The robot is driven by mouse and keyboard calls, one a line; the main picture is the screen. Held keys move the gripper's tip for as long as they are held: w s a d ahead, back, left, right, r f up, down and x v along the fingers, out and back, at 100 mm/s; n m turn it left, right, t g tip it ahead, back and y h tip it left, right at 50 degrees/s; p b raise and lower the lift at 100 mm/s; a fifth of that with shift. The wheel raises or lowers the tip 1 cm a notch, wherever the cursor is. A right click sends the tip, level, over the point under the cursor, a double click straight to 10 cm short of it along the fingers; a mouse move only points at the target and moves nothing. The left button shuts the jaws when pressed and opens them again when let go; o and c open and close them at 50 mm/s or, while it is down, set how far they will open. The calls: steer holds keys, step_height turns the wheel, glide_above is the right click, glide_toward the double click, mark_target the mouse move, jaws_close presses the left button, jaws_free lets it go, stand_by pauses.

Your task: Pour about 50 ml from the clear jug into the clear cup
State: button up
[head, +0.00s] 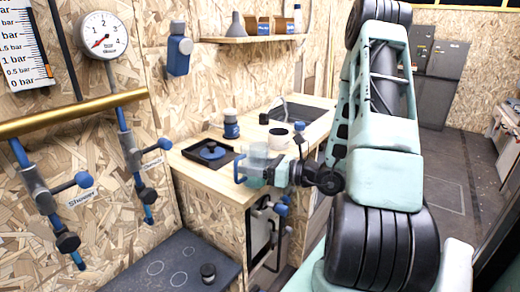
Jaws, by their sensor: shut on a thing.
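My gripper (262,176) is over the front part of the wooden counter, at the middle of the head view. It is shut on a clear, see-through vessel (257,155), which looks like the clear jug and appears roughly upright. The level of any liquid in it is too small to tell. I cannot make out the clear cup as a separate thing; it may be hidden behind the jug or my gripper.
A black tray with a round blue-topped thing (212,151) lies left of my gripper on the counter (187,160). A white pot (278,138), a blue-and-white jar (231,124) and a small black cup (264,119) stand behind. A sink (305,117) lies farther back.

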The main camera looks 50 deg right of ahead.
mark_target(255, 147)
steer(key=shift+w+d+r+m+p, duration=0.25)
steer(key=shift+r+m+p, duration=0.15)
steer(key=shift+m+p, duration=0.3)
steer(key=m+p, duration=0.1)
steer(key=d+m+p, duration=0.1)
steer(key=p, duration=0.1)
steer(key=shift+w+d+g, duration=0.1)
steer(key=shift+w+g, duration=0.2)
steer(key=r+p, duration=0.1)
steer(key=r+m+p, duration=0.1)
steer(key=p, duration=0.1)
steer(key=d+r+p, duration=0.1)
steer(key=shift+w+r+m+g, duration=0.2)
steer(key=shift+w+m+g, duration=0.1)
steer(key=shift+w+d+r+m+p, duration=0.2)
steer(key=shift+m+p, duration=0.6)
steer(key=shift+p, duration=0.35)
step_height(255, 147, down, 3)
steer(key=shift+s+a+r+m+g+y+b, duration=0.15)
steer(key=shift+m+g+y+b, duration=0.25)
steer(key=shift+m, duration=0.4)
steer(key=shift+r+p, duration=0.5)
steer(key=shift+r+m+p, duration=0.15)
steer(key=shift+m+p, duration=0.25)
steer(key=shift+m, duration=0.2)
steer(key=shift+r+m+g+p, duration=0.3)
steer(key=shift+r+m+p, duration=0.2)
steer(key=shift+m+p, duration=0.4)
steer(key=shift+d+r, duration=0.1)
steer(key=shift+d, duration=0.1)
